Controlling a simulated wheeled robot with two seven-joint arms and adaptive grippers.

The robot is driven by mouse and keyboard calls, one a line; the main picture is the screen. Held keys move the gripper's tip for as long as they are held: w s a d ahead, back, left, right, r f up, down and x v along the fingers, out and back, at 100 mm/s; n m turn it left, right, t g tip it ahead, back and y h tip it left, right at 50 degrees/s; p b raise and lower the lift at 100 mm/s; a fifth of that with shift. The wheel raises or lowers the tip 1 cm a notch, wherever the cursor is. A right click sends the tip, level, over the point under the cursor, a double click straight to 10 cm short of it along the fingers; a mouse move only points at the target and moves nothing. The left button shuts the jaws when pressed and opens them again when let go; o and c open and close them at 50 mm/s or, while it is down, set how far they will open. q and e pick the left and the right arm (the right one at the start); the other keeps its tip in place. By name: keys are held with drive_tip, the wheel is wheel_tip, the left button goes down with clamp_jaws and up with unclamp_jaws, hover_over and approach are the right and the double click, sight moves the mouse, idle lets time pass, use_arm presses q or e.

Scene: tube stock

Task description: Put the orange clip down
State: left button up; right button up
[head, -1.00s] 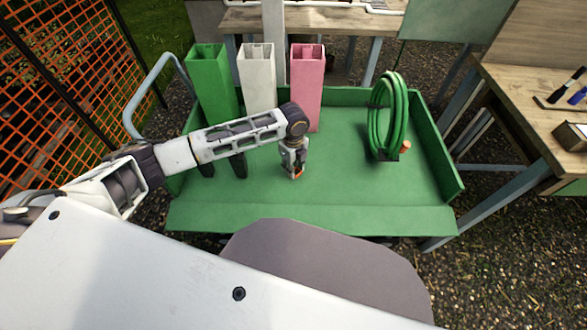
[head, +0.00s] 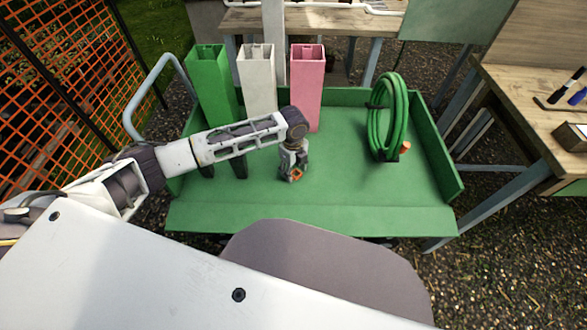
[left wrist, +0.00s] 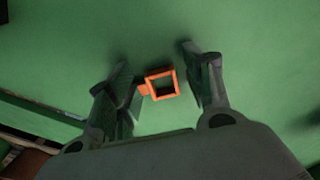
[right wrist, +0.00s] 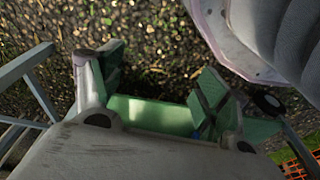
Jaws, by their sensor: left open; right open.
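The orange clip (head: 297,174) is a small square ring with a short tab, lying on the green cart bed (head: 345,190) near its middle. My left gripper (head: 293,173) is over it, pointing down. In the left wrist view the clip (left wrist: 151,88) lies between the spread fingers of my left gripper (left wrist: 157,72), with gaps on both sides. My right gripper (right wrist: 160,62) is open and empty in the right wrist view, over gravel and a green edge. It does not show in the head view.
Green (head: 212,85), white (head: 257,80) and pink (head: 306,85) upright square tubes stand at the cart's back left. A coiled green hose (head: 377,130) stands at the right, with a small orange piece (head: 405,147) beside it. The bed's front right is clear.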

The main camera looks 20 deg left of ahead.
sight(294, 171)
use_arm(q)
drive_tip(key=shift+r, duration=0.15)
use_arm(e)
drive_tip(key=shift+w+r, duration=0.1)
use_arm(q)
drive_tip(key=shift+r, duration=0.45)
wheel_tip(294, 171, up, 11)
drive_tip(key=p, duration=0.2)
drive_tip(key=shift+p, duration=0.35)
use_arm(e)
wheel_tip(294, 171, down, 8)
drive_tip(key=s+d, duration=0.2)
drive_tip(key=shift+d+r+t, duration=0.25)
drive_tip(key=shift+d+t, duration=0.05)
use_arm(q)
drive_tip(key=shift+c, duration=0.3)
